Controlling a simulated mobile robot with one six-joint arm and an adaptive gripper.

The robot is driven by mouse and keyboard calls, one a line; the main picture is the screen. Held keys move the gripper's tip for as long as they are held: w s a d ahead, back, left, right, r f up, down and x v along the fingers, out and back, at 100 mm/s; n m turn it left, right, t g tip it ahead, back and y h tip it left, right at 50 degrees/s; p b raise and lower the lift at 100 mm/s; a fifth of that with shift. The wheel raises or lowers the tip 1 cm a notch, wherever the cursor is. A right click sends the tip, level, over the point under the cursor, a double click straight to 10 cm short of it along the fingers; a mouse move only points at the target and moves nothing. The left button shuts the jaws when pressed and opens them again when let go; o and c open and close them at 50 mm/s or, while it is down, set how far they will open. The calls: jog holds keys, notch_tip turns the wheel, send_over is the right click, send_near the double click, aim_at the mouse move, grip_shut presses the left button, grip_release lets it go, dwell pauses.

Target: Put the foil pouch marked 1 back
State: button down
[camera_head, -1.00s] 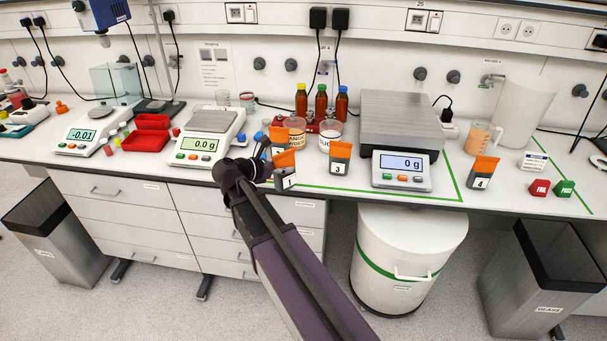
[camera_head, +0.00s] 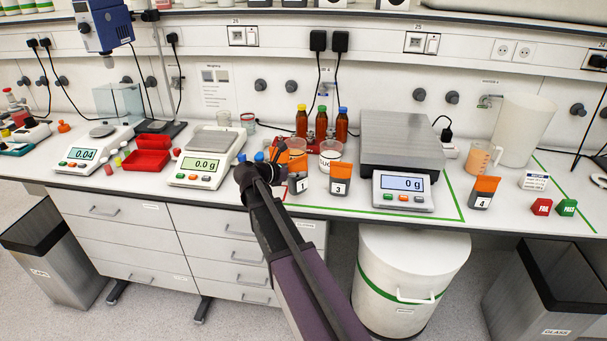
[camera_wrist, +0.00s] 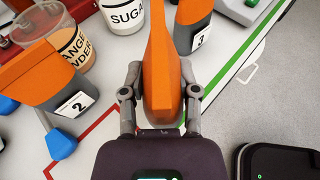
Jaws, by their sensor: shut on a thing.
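My gripper (camera_wrist: 160,100) is shut on the foil pouch marked 1 (camera_wrist: 162,55), which shows as an orange shape between the fingers in the wrist view. In the head view pouch 1 (camera_head: 300,183) shows its dark lower front and label, beside my gripper (camera_head: 280,165) at the bench's front. I cannot tell whether its base touches the bench. Pouch 3 (camera_head: 340,186) stands upright just to its right, and also shows in the wrist view (camera_wrist: 194,25). Pouch 2 (camera_wrist: 65,85) stands to the left in the wrist view. Pouch 4 (camera_head: 483,194) stands farther right.
Tubs marked sugar (camera_wrist: 122,14) and orange powder (camera_wrist: 73,46) stand close behind. A large scale (camera_head: 403,193) is right of pouch 3, and a smaller balance (camera_head: 205,165) is to the left. Red tape (camera_wrist: 95,133) and green tape (camera_wrist: 240,57) mark the bench.

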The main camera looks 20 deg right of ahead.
aim_at(303, 165)
jog(key=shift+w+d+f, duration=0.15)
jog(key=shift+w+d, duration=0.65)
jog(key=shift+d, duration=0.1)
jog(key=shift+w+d+f, duration=0.1)
jog(key=shift+w+d, duration=0.7)
jog(key=shift+d, duration=0.05)
jog(key=shift+w+d, duration=0.4)
jog(key=shift+w, duration=0.05)
notch_tip(303, 165, down, 4)
jog(key=b, duration=0.4)
jog(key=shift+d+r, duration=0.1)
jog(key=shift+r, duration=0.1)
jog(key=shift+f, duration=0.15)
jog(key=shift+c, duration=1.7)
grip_release()
jog(key=shift+r, duration=0.2)
jog(key=shift+a+r, duration=0.1)
jog(key=shift+a, duration=0.1)
jog(key=p+v, duration=0.4)
jog(key=v, duration=0.7)
jog(key=shift+a, duration=0.3)
